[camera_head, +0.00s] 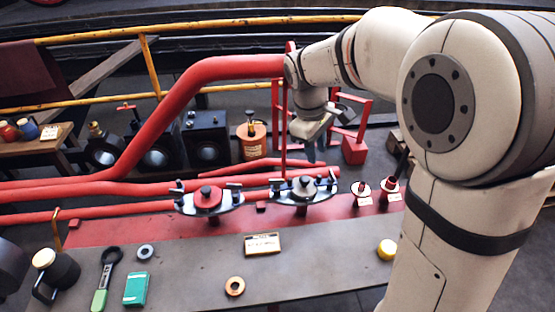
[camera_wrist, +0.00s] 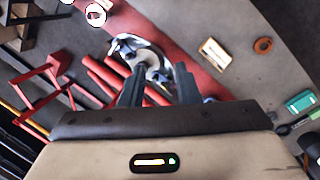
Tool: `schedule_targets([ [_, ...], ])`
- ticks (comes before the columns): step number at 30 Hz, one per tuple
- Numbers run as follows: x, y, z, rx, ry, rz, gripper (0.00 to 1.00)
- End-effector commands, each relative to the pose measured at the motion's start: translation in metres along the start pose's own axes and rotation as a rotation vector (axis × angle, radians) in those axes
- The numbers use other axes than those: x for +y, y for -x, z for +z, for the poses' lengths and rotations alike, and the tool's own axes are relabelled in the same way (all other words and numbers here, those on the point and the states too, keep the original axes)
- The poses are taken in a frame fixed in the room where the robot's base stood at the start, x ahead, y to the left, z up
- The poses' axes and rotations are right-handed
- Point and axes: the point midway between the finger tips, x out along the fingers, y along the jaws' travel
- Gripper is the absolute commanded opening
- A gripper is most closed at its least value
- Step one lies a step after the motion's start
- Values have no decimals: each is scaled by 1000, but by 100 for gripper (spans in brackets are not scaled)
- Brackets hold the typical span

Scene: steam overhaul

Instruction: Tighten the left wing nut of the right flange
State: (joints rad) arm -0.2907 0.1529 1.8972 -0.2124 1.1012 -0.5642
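The right flange (camera_head: 303,192) is a grey cover with a round hub, dark wing nuts at its ends, on the red bench top. Its left wing nut (camera_head: 276,184) stands at the flange's left end. My gripper (camera_head: 312,152) hangs above the right flange, apart from it, fingers pointing down. In the wrist view the two dark fingers of my gripper (camera_wrist: 160,86) are spread with nothing held between them. The right flange (camera_wrist: 146,58) lies beyond the fingertips there, partly hidden by them.
The left flange (camera_head: 207,200), with a red centre, stands close by on the left. Red pipes (camera_head: 150,130) run behind the bench.

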Motion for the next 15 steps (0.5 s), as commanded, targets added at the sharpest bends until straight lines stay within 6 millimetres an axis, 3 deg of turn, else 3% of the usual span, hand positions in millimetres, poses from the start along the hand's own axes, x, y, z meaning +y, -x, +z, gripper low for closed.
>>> schedule_targets([
  [1, 1, -18, -22, -23, 74, 3, 29],
  [9, 0, -80, -123, -132, 465, 27, 29],
  [15, -10, -115, -172, -192, 658, 37, 29],
])
